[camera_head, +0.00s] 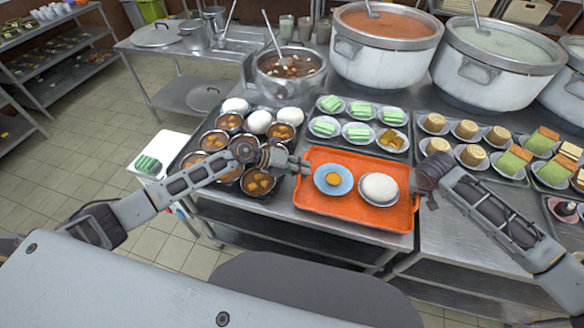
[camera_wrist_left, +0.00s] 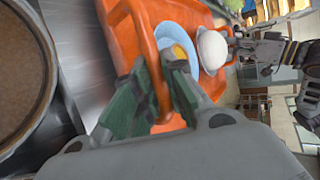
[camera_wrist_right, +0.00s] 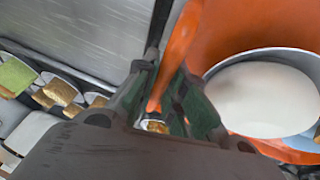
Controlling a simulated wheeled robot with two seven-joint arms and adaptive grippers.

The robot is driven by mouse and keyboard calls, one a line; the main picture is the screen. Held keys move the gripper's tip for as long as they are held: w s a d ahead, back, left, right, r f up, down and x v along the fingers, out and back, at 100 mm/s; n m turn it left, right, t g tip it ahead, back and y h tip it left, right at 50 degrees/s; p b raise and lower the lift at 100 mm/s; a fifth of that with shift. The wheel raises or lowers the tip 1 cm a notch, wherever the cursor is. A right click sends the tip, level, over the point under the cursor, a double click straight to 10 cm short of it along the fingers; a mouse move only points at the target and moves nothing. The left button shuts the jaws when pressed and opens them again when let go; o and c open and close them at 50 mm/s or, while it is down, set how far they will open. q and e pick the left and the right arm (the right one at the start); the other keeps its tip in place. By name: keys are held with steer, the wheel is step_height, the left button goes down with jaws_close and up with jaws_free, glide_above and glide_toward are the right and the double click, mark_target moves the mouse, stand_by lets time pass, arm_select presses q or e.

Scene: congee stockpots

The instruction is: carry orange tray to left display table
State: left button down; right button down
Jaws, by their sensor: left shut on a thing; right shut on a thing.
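The orange tray (camera_head: 352,209) is on the front part of the steel table in the head view. It carries a blue plate (camera_head: 319,180) with a small yellow item and a bowl with a white round bun (camera_head: 380,187). My left gripper (camera_head: 300,165) is shut on the tray's left rim; in the left wrist view its fingers (camera_wrist_left: 160,90) straddle the orange rim (camera_wrist_left: 118,22). My right gripper (camera_head: 415,190) is shut on the tray's right rim; its fingers (camera_wrist_right: 165,95) straddle the rim in the right wrist view. Whether the tray touches the table is unclear.
A dark tray of bowls and white buns (camera_head: 284,132) stands left of the orange tray. Plates of green cakes (camera_head: 330,104) lie behind it, and rolls (camera_head: 466,129) to the right. Large stockpots (camera_head: 383,47) stand behind. Shelves (camera_head: 50,60) stand far left, with open tiled floor (camera_head: 90,130) between.

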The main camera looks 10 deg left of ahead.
arm_select(q)
steer(key=shift+f+b, duration=0.65)
arm_select(e)
steer(key=shift+f, duration=0.65)
arm_select(q)
steer(key=c, duration=1.9)
jaws_free()
steer(key=shift+f, duration=0.1)
arm_select(e)
steer(key=c, duration=1.9)
jaws_free()
steer(key=shift+f, duration=0.1)
arm_select(q)
steer(key=o, duration=0.4)
arm_select(e)
steer(key=o, duration=0.4)
arm_select(q)
steer(key=shift+v, duration=6.05)
arm_select(e)
steer(key=shift+v, duration=6.05)
